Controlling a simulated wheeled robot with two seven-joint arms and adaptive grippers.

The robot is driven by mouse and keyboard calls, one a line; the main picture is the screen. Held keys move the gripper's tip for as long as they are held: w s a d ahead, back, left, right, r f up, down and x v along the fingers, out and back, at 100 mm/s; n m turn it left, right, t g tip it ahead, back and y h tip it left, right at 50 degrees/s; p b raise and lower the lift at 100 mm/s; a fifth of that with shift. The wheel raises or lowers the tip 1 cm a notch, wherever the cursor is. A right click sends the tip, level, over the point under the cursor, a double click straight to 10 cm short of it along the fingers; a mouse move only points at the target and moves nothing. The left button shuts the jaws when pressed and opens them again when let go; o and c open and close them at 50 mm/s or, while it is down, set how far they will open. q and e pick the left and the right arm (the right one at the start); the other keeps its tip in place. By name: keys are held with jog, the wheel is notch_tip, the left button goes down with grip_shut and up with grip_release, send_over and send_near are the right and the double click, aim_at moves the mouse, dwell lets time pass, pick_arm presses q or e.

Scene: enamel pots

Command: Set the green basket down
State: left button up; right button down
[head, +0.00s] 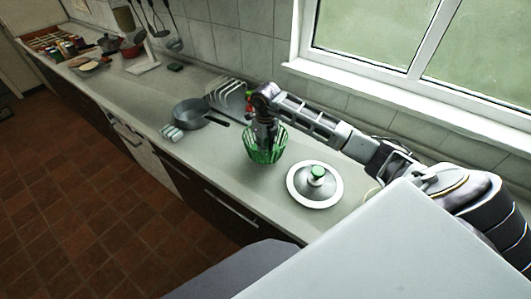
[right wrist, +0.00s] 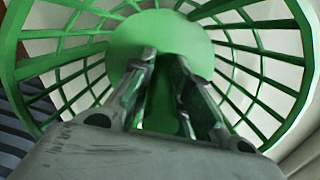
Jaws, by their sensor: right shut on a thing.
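The green basket (head: 264,157) is an open-ribbed round bowl over the pale worktop, between the grey pan and the white lid. I cannot tell whether its base touches the worktop. My right gripper (head: 266,137) reaches down into it from above. In the right wrist view the basket (right wrist: 150,32) surrounds the gripper (right wrist: 166,62), whose fingers point at its solid green base. The fingers are shut on the basket, but the exact point of contact is hard to see. My left gripper is not in view.
A grey pan (head: 190,116) and a white rack (head: 228,93) stand to the left. The worktop (head: 225,165) is clear in front, towards its edge. The window wall is behind.

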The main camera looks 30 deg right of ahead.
jog(key=shift+f, duration=1.75)
jog(key=shift+f, duration=0.15)
jog(key=c, duration=1.3)
grip_release()
jog(key=shift+c, duration=0.2)
jog(key=shift+p, duration=0.3)
jog(key=shift+r+b, duration=0.95)
jog(key=shift+r, duration=5.15)
